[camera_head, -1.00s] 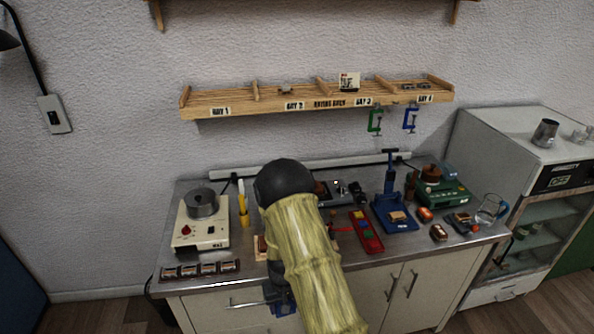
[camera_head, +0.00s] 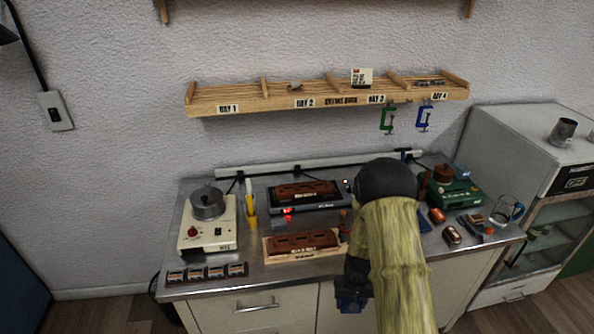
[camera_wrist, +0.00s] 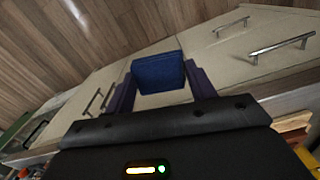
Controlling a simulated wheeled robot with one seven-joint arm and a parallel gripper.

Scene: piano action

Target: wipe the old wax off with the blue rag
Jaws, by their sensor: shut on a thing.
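My gripper (camera_head: 351,302) hangs in front of the bench, below the worktop's front edge. In the wrist view my gripper (camera_wrist: 160,80) is shut on a blue block-shaped thing, which I take for the folded blue rag (camera_wrist: 158,73); its blue also shows in the head view (camera_head: 350,303). Cabinet doors lie behind it. A brown slotted piece (camera_head: 302,240) lies on a wooden holder (camera_head: 273,258) near the front edge. A similar brown piece (camera_head: 306,189) lies on a dark plate device (camera_head: 335,204) behind it. I cannot make out old wax on either.
A hotplate (camera_head: 192,242) with a metal pot (camera_head: 207,205) stands at left, behind a row of small tins (camera_head: 207,273). My arm hides part of the right side. A green device (camera_head: 458,196) and a glass jug (camera_head: 507,210) stand at right. A shelf (camera_head: 250,104) hangs above.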

